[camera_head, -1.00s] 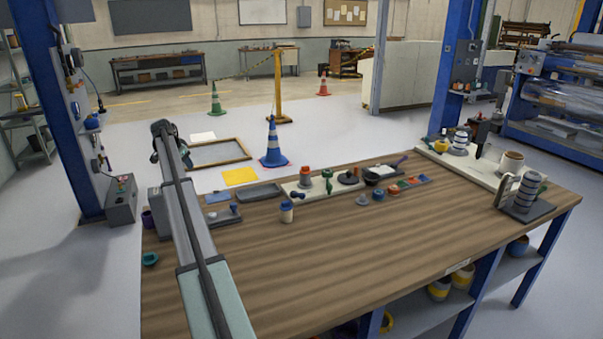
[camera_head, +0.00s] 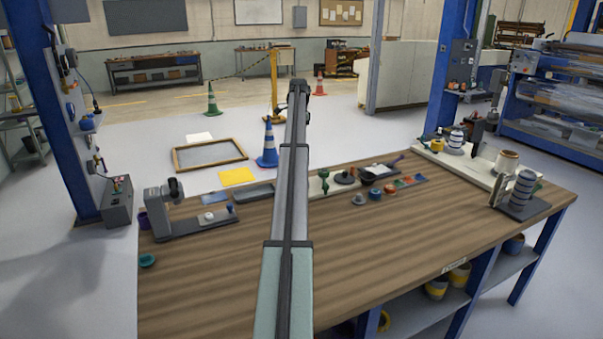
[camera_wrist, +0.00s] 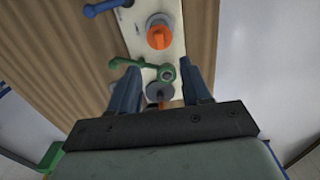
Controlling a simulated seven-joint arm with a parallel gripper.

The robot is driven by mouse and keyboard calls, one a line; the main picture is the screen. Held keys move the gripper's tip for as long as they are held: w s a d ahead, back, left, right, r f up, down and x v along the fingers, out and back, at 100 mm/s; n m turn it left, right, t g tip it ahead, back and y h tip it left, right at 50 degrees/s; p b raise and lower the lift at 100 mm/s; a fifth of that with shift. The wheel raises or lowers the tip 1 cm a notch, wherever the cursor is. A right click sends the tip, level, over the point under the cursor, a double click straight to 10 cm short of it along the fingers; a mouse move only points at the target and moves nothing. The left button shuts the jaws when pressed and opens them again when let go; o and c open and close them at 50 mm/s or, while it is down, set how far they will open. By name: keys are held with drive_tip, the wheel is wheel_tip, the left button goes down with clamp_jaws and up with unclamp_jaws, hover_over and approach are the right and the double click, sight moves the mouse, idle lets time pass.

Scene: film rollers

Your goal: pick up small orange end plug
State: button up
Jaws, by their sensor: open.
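In the wrist view, an orange plug-like cap (camera_wrist: 159,38) with a grey collar stands on a pale board, forward of the fingertips. A second orange piece (camera_wrist: 164,105) shows only in part behind a grey disc, close to the gripper body. In the head view, a small orange piece (camera_head: 390,188) lies on the bench right of my arm. I cannot tell which of these is the small end plug. My gripper (camera_wrist: 161,80) is open, its two dark fingers above the board with nothing held.
A green handled part (camera_wrist: 140,66) and grey disc (camera_wrist: 160,90) lie between or near the fingers; a blue handled part (camera_wrist: 105,7) lies farther off. A grey stand (camera_head: 190,225) is at the bench's left. The wooden bench's (camera_head: 400,240) front area is clear.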

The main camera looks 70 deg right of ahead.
drive_tip(key=f, duration=0.9)
drive_tip(key=s+f, duration=0.1)
drive_tip(key=f, duration=0.3)
drive_tip(key=shift+d+f, duration=0.3)
drive_tip(key=shift+f, duration=0.05)
clamp_jaws()
